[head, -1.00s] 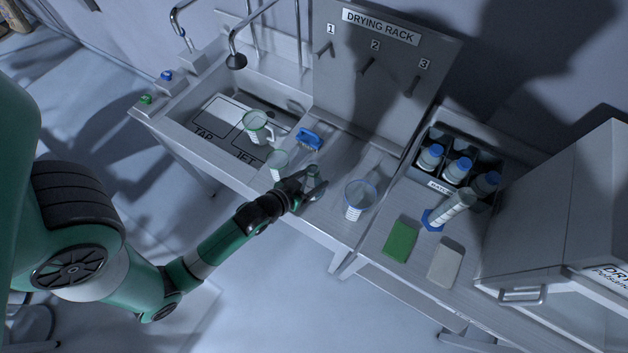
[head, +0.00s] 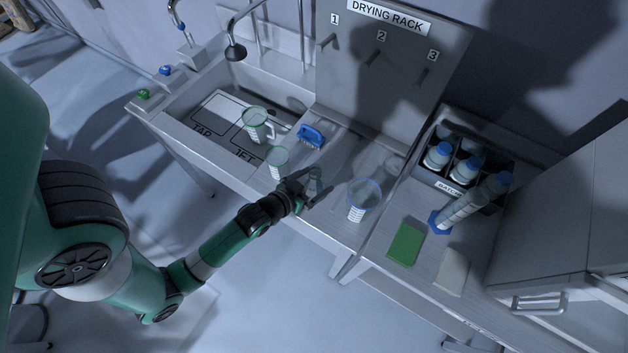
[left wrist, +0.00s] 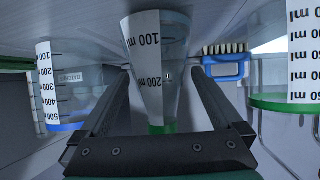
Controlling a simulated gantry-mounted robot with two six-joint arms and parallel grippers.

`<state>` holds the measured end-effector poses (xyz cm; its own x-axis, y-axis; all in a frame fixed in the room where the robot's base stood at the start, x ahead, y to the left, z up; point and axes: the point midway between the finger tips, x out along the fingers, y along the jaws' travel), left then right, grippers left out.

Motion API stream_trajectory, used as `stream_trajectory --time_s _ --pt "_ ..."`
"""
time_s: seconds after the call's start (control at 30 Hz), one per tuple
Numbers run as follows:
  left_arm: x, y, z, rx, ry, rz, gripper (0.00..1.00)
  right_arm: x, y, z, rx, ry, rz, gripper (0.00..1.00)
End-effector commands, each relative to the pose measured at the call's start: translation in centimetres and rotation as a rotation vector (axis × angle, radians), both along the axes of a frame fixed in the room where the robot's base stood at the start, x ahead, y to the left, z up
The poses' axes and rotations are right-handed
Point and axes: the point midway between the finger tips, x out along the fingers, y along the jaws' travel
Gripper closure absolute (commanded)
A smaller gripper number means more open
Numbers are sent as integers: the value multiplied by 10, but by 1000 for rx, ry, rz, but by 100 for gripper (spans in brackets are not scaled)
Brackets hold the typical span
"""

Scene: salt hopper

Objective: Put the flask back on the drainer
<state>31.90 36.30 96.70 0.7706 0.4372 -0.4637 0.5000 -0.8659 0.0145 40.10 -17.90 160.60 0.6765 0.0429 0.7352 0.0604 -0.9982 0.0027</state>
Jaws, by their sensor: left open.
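The flask (head: 314,180) is small, clear and conical, and stands on the steel counter right of the sink. In the left wrist view the flask (left wrist: 147,62) shows white ml markings and a green lip at its narrow end. My left gripper (head: 314,190) is open, with one finger on each side of the flask. The left wrist view shows gaps between the flask and both fingers (left wrist: 152,85). The drainer is an upright grey DRYING RACK panel (head: 345,85) behind the counter, with bare pegs numbered 1, 2 and 3. My right gripper is out of view.
A green-rimmed beaker (head: 278,162) stands close left of my gripper, a blue-rimmed beaker (head: 362,200) to its right. A blue brush (head: 311,136) lies behind. A jug (head: 257,124) is in the sink. A measuring cylinder (head: 470,208), green pad (head: 405,243) and bottle crate (head: 430,176) are right.

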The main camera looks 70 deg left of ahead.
Motion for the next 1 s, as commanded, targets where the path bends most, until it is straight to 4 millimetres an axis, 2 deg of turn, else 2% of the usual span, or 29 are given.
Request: stream_trajectory --time_s 0.17,0.4,0.63,0.8,1.0 --pt "-7 -4 7 -1 1 0 0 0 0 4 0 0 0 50" --pt "-49 -28 32 -1 3 -3 0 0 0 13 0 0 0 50" --pt "-84 -49 51 0 3 -5 0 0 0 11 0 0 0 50" --pt "-92 -53 58 1 -1 -1 0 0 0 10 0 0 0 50" --pt "-93 -52 59 0 -1 1 0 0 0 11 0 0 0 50"
